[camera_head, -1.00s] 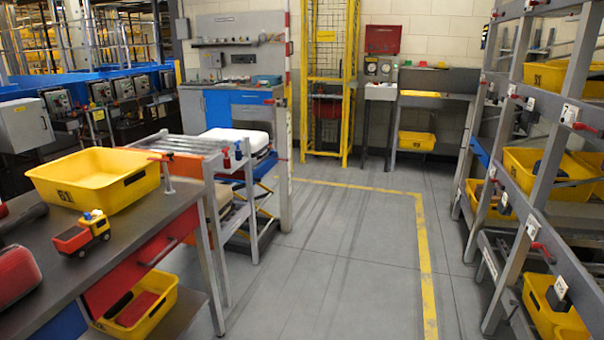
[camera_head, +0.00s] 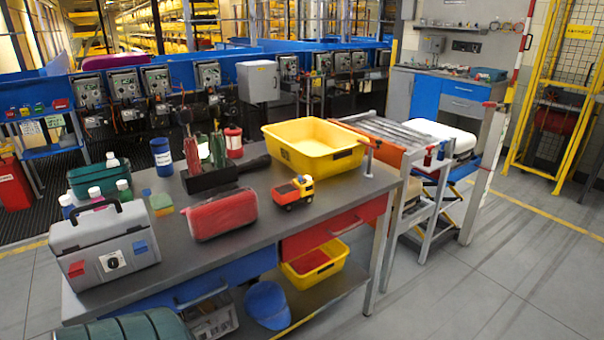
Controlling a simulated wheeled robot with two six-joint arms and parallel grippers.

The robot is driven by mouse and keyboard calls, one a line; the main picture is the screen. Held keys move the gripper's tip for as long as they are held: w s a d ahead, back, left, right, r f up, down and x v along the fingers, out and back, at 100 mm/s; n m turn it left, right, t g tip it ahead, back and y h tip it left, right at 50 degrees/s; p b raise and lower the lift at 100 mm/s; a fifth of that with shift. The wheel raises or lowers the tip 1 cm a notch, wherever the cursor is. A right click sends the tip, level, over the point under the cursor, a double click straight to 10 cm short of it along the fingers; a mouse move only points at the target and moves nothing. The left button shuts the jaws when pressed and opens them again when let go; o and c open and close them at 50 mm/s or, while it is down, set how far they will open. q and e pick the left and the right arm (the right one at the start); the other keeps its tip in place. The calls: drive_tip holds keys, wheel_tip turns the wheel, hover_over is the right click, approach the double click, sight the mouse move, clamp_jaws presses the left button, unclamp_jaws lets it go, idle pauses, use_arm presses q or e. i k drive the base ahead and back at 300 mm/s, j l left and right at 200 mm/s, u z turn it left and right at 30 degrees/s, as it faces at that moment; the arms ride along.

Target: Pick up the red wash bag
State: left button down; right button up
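The red wash bag (camera_head: 222,214) lies on the grey top of the workbench (camera_head: 180,255), near its front edge. It is a rounded red pouch with a grey edge. It sits between a grey toolbox on its left and a toy truck on its right. Nothing covers it from this side. Neither of my grippers shows in the view.
The grey toolbox (camera_head: 104,246), toy truck (camera_head: 293,192), black tool holder (camera_head: 208,178) and empty yellow tray (camera_head: 314,146) crowd the bench top. A green rounded case (camera_head: 128,327) is at the bottom left. Floor at the right (camera_head: 500,270) is clear.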

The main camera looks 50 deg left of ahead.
sight(232, 210)
drive_tip(key=u, duration=2.1)
drive_tip(key=i+l+u, duration=0.25)
drive_tip(key=k+l, duration=0.1)
